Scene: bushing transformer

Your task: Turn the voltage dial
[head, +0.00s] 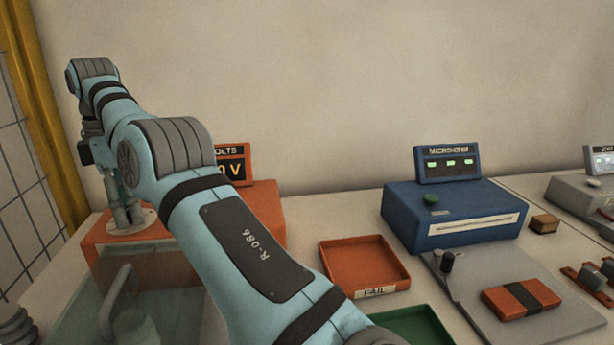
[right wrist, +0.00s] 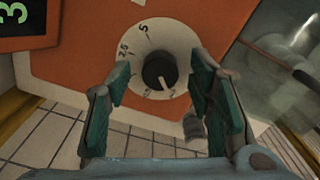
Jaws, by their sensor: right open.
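The voltage dial is a black knob (right wrist: 160,70) on a white numbered disc (right wrist: 130,38), set in the top of an orange box (head: 265,210). A white mark on the knob points to the lower right in the right wrist view. My right gripper (right wrist: 160,76) is open, with one green-padded finger on each side of the knob and visible gaps to it. In the head view the right gripper (head: 126,215) points down at the box top, and the knob is hidden. My left gripper is not in view.
A VOLTS display (head: 232,168) stands behind the box, partly hidden by my right arm. A clear enclosure (head: 165,310) with a handle (head: 118,300) is in front. A red FAIL tray (head: 365,262) and a blue micro-ohm meter (head: 450,215) lie to the right.

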